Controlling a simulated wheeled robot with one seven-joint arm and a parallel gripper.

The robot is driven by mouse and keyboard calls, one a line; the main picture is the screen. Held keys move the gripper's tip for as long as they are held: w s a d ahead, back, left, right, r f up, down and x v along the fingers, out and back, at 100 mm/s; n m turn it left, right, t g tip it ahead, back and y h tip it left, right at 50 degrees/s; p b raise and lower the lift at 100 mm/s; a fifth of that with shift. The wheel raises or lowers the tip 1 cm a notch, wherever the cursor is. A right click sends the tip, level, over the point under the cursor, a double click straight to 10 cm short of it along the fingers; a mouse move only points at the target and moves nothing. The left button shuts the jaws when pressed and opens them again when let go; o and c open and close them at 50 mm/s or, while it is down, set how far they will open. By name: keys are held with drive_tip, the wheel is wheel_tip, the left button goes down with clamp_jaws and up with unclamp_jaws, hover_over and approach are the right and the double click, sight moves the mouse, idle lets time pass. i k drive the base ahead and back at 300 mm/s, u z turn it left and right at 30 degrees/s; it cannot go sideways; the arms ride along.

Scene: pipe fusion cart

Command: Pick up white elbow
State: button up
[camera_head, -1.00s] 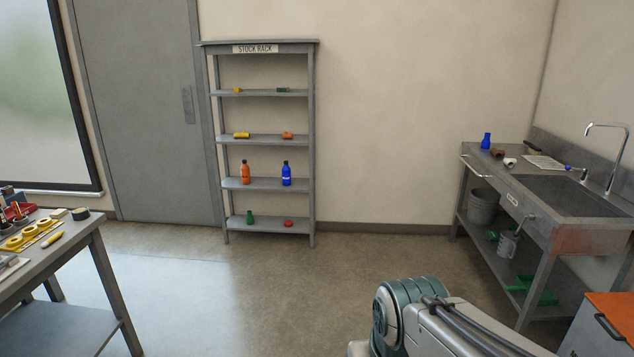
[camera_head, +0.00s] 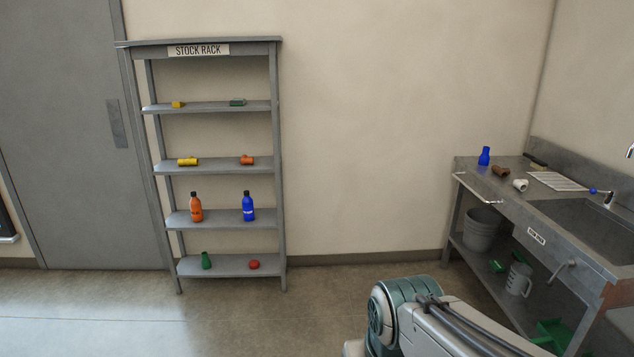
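A small white elbow (camera_head: 520,185) lies on the grey metal sink bench (camera_head: 480,180) at the right. A brown fitting (camera_head: 500,171) lies just behind it to the left, and a white ribbed drainboard or sheet (camera_head: 558,181) is to its right. Part of my arm shows at the bottom right, in front of and below the bench. My gripper is outside the picture, so its state and place are hidden.
A blue bottle (camera_head: 484,156) stands at the bench's back left. A rail (camera_head: 478,191) runs along its left front edge, and the sink basin (camera_head: 590,226) is right. A stock rack (camera_head: 279,180) stands left against the wall. The floor (camera_head: 290,315) between is clear.

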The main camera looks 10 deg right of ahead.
sight(522, 185)
drive_tip(key=z, duration=0.25)
drive_tip(key=i, duration=1.55)
drive_tip(key=z, duration=0.8)
drive_tip(key=i, duration=1.7)
drive_tip(key=z, duration=0.75)
drive_tip(key=i, duration=1.2)
drive_tip(key=z, duration=0.25)
